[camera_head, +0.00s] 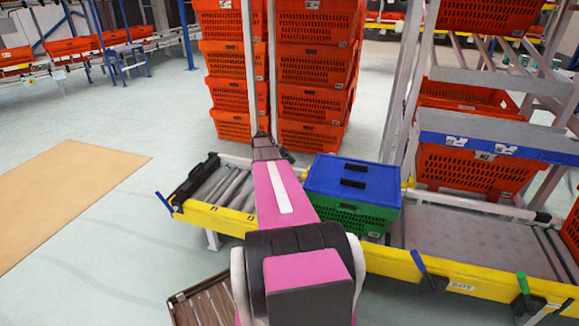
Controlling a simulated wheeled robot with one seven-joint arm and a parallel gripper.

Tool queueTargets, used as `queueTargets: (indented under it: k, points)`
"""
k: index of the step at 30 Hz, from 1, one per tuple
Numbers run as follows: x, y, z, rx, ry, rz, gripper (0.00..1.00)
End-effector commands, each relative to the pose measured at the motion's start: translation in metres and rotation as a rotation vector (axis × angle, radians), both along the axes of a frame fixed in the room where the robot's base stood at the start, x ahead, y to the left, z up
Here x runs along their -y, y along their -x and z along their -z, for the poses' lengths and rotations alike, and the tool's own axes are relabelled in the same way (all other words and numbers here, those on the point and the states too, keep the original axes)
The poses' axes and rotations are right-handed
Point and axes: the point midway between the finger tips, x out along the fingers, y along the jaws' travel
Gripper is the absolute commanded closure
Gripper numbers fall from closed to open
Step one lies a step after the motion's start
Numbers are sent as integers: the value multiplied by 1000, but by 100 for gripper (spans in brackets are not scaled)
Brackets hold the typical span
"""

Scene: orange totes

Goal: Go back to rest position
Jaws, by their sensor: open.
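My pink arm stretches forward from the bottom middle, over the yellow-edged roller conveyor (222,213). Its dark end, my gripper (266,142), is at the far tip, in front of the stacked orange totes. It is small in this view, and its fingers are hard to make out. It is open, and I see nothing held in it. A green crate (345,217) with a blue lid (352,178) stands on the conveyor, just right of my arm. My arm hides part of the conveyor beside it.
Tall stacks of orange totes (315,57) stand behind the conveyor. A metal rack with more orange totes (470,170) rises at the right. A brown slatted thing (200,303) is at the bottom left of my arm. Floor is open at left, around a tan mat (60,195).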

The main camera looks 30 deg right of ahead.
Motion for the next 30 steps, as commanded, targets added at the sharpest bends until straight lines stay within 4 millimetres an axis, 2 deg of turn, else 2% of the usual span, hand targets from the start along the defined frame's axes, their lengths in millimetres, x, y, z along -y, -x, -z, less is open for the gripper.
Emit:
queueTargets:
  k: [8,11,13,20,30]
  points:
    - [-1,0,0,0,-2,-3,32]
    - [-10,2,1,-6,-33,-33,32]
    - [-25,5,2,-17,-87,-85,32]
    - [-105,20,9,-82,-390,-422,32]
    - [-228,51,14,-185,-788,-1025,32]
